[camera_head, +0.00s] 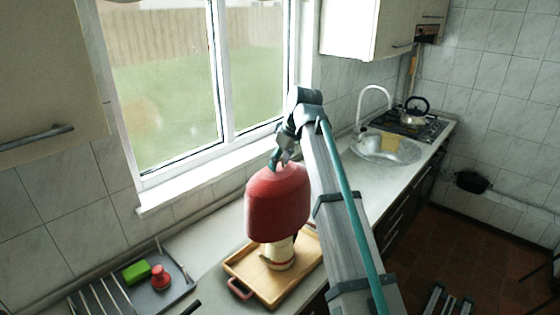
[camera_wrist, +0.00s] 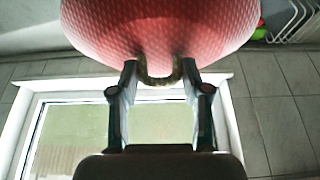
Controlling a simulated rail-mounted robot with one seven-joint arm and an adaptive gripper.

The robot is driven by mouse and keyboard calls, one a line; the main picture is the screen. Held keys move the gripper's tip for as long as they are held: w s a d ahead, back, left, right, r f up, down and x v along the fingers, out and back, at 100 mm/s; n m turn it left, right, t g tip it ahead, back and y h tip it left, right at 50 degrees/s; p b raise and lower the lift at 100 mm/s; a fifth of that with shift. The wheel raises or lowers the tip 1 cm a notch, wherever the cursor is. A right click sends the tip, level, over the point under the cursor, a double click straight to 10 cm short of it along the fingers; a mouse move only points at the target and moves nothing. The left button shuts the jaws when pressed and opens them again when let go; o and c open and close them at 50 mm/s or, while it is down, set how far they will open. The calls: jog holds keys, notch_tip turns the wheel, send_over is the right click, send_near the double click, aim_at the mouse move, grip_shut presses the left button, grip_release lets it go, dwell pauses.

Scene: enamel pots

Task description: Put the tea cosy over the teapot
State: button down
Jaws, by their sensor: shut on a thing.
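The red, dome-shaped tea cosy (camera_head: 278,207) hangs upright from my gripper (camera_head: 281,161) above the wooden tray. In the wrist view the quilted cosy (camera_wrist: 160,28) fills the top, and my gripper (camera_wrist: 159,78) is shut on the dark loop (camera_wrist: 158,79) at its crown.
The wooden tray (camera_head: 246,270) with a red handle lies on the counter. To its left is a grey drainer (camera_head: 180,291) with a green sponge (camera_head: 136,271) and a red object (camera_head: 160,277). The window (camera_head: 170,90) is behind. A sink (camera_head: 388,148) and kettle (camera_head: 414,116) are farther right.

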jog(key=shift+s+a+r, duration=0.1)
jog(key=shift+f+b, duration=0.4)
jog(key=shift+f, duration=1)
jog(key=shift+f+b, duration=3.45)
jog(key=shift+f, duration=5.5)
jog(key=shift+c, duration=2.3)
grip_release()
jog(key=shift+o, duration=0.4)
jog(key=o, duration=0.4)
